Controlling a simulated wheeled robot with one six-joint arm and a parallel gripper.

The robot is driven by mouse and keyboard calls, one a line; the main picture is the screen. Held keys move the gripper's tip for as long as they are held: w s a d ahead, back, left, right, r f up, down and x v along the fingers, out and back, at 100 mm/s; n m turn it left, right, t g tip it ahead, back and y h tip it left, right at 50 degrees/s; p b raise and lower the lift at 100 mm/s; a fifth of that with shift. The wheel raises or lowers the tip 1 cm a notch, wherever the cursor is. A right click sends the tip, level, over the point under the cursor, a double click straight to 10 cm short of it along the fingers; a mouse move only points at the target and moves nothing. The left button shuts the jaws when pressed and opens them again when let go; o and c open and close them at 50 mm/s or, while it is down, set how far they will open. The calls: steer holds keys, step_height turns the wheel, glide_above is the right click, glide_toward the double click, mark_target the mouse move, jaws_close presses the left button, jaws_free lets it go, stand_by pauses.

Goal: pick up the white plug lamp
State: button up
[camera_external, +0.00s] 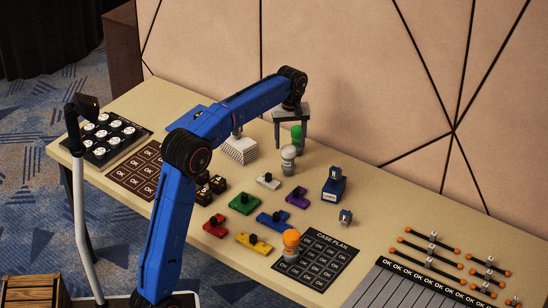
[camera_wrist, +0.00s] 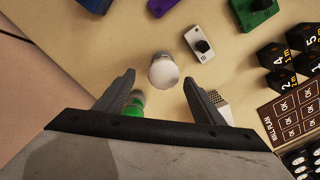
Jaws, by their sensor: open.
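The white plug lamp (camera_external: 288,160) stands on the table, with a round pale bulb on a grey base. In the wrist view its bulb (camera_wrist: 164,72) lies ahead of my gripper (camera_wrist: 158,80), between the lines of the two fingertips. My gripper (camera_external: 291,132) is open and empty, pointing down behind the lamp on the wall side. A green plug lamp (camera_external: 297,133) stands behind the white one, and it shows between my fingers near the palm in the wrist view (camera_wrist: 134,106). An orange plug lamp (camera_external: 291,239) stands on the case plan mat. No contact with the white lamp is visible.
A white ribbed block (camera_external: 239,150) stands left of the lamp. A white module (camera_external: 268,181), a purple one (camera_external: 298,197) and a blue block (camera_external: 334,189) lie in front. Black numbered cubes (camera_wrist: 277,56) are farther off. The wall (camera_external: 360,80) rises behind the table.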

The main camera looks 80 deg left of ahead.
mark_target(288, 163)
step_height(288, 163, down, 5)
steer(key=shift+f, duration=0.2)
steer(key=shift+s+d+f, duration=0.1)
steer(key=shift+s+f, duration=0.05)
steer(key=shift+f, duration=1.15)
steer(key=shift+s+d+f, duration=0.1)
steer(key=shift+s+f, duration=0.05)
steer(key=shift+f, duration=1.15)
steer(key=c, duration=1.2)
